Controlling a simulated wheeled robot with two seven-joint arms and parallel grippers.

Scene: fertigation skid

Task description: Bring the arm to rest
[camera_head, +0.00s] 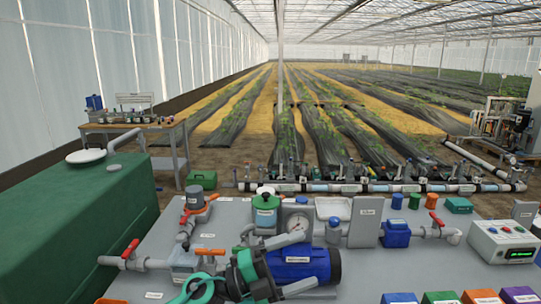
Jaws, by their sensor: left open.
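My right gripper is not in view.
A pipe with a red-handled valve (130,250) lies left of the gripper. A green-lidded canister (265,212), a gauge (298,222), a blue filter (397,234) and a control box (503,242) stand on the skid. A green tank (75,225) is at left.

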